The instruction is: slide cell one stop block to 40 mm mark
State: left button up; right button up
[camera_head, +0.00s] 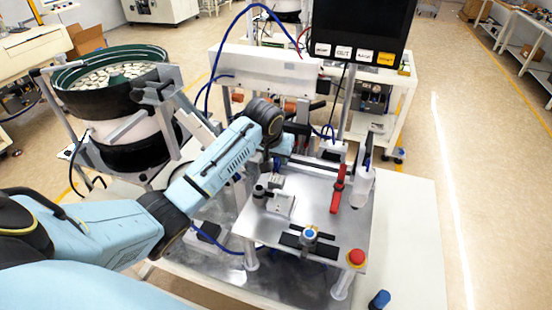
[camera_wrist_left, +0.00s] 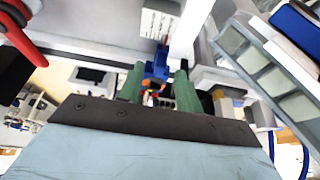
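My left gripper (camera_head: 286,146) reaches over the back left of the metal fixture plate (camera_head: 330,221) in the head view; its fingertips are hard to make out there. In the left wrist view its two green fingers (camera_wrist_left: 158,82) stand apart. A small blue block (camera_wrist_left: 156,71) with an orange part shows between or just beyond them; I cannot tell whether it is the stop block. No clear finger contact shows. A white plate with dark marks (camera_wrist_left: 161,18) lies above it in the picture. The 40 mm mark is not readable. My right gripper is not in view.
A red-handled clamp (camera_head: 338,190), a blue-topped knob (camera_head: 309,234) and a red button (camera_head: 355,258) stand on the plate. A bowl feeder (camera_head: 112,83) stands left, beside my arm. A monitor (camera_head: 362,25) rises behind.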

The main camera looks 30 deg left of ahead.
pick_arm(q)
jog(key=shift+x, duration=1)
grip_shut()
jog(key=shift+w, duration=0.1)
